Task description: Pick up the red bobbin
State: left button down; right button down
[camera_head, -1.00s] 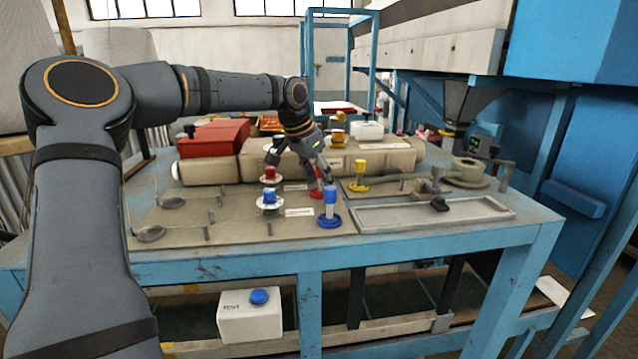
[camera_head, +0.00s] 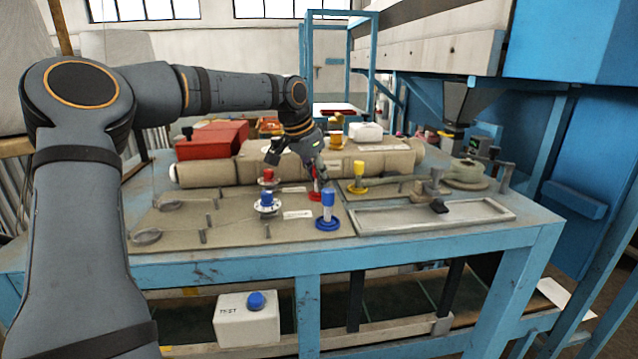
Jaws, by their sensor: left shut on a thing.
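The red bobbin (camera_head: 315,196) stands on the table's work board, just behind and left of a blue bobbin (camera_head: 328,207). My left gripper (camera_head: 317,182) reaches down over it from behind and is shut on it. The gripper's fingers hide most of its upper part, and its red base shows low near the board. I cannot tell whether the base is clear of the board. A yellow bobbin (camera_head: 359,176) stands to the right. My right gripper is not in view.
A red-topped post (camera_head: 268,176) and a blue-topped post (camera_head: 266,201) on pale discs stand left of the gripper. A beige sack roll (camera_head: 215,173) lies behind. A red box (camera_head: 212,139) sits at the back left.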

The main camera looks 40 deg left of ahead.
pick_arm(q)
jog(key=shift+r, duration=0.45)
jog(key=s+d+r+b, duration=0.4)
jog(key=s+d+r, duration=0.2)
jog(key=s+r, duration=0.65)
jog(key=w+a+f+n+p, duration=0.1)
jog(key=w+a+f, duration=0.1)
jog(key=w+f, duration=0.1)
jog(key=w+a+f+n+p, duration=0.1)
jog(key=w+a+f+p, duration=0.1)
jog(key=w, duration=0.3)
jog(key=w+a+f+y+p, duration=0.1)
jog(key=w+a+f, duration=0.1)
jog(key=w+f, duration=0.1)
jog(key=shift+w+f+n, duration=0.2)
jog(key=shift+w, duration=0.25)
jog(key=shift+w+f+n, duration=0.15)
jog(key=shift+w+n, duration=0.05)
jog(key=shift+w, duration=0.25)
jog(key=shift+a+f, duration=0.1)
jog(key=shift+f, duration=0.05)
jog(key=shift+s+f, duration=0.1)
jog(key=shift+f, duration=2.25)
